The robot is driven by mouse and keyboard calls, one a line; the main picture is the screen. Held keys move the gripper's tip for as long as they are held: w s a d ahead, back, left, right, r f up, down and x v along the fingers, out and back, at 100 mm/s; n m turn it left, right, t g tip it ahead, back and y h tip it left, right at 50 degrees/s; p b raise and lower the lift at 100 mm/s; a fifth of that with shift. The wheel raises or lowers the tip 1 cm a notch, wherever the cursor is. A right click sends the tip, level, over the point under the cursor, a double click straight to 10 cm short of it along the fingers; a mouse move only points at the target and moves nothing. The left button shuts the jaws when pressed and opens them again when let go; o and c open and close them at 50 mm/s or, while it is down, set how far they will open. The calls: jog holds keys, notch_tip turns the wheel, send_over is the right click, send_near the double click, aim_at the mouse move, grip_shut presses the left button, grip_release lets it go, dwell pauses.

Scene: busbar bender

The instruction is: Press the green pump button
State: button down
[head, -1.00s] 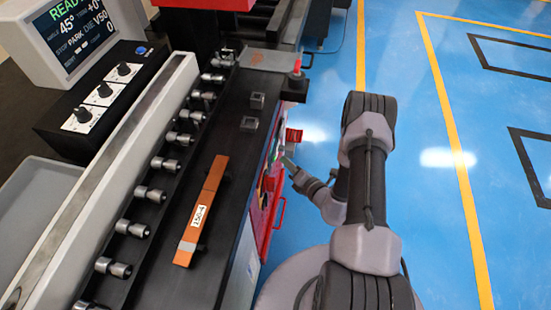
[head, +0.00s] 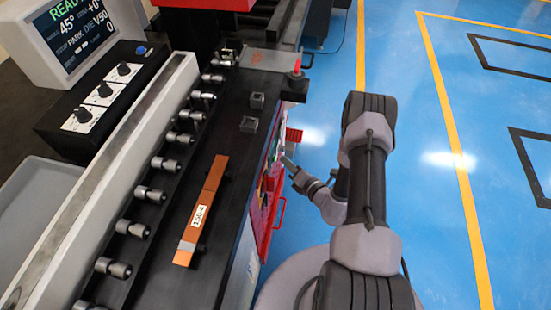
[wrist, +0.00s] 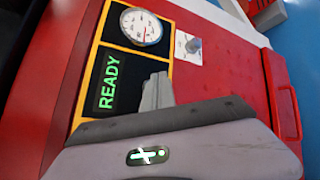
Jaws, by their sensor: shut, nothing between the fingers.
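My gripper (head: 289,164) is shut and empty, held at the side of the machine by its red front panel (head: 262,215). In the wrist view, my gripper (wrist: 157,90) is over the panel, its tips beside a dark display (wrist: 108,83) that reads READY in green. A round white gauge (wrist: 143,28) sits above the display. I cannot make out the green pump button in the wrist view; my gripper covers part of the panel. Whether the fingertips touch the panel cannot be told.
A switch on a white plate (wrist: 193,46) is beside the gauge. A red handle (wrist: 288,112) stands out at the panel's right. A copper bar (head: 207,200) lies on the machine's bed. A control screen (head: 75,36) is at the upper left. The blue floor (head: 430,120) is clear.

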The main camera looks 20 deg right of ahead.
dwell(0.8)
jog(key=shift+w+a, duration=0.2)
jog(key=shift+a, duration=0.15)
jog(key=shift+w+a, duration=0.3)
jog(key=shift+a, duration=0.05)
dwell(0.6)
dwell(0.3)
jog(key=shift+s+d, duration=0.5)
jog(key=shift+d, duration=0.2)
jog(key=s+d, duration=0.1)
jog(key=d, duration=0.1)
jog(key=s+d, duration=0.1)
jog(key=d, duration=0.1)
jog(key=shift+s, duration=0.4)
dwell(0.4)
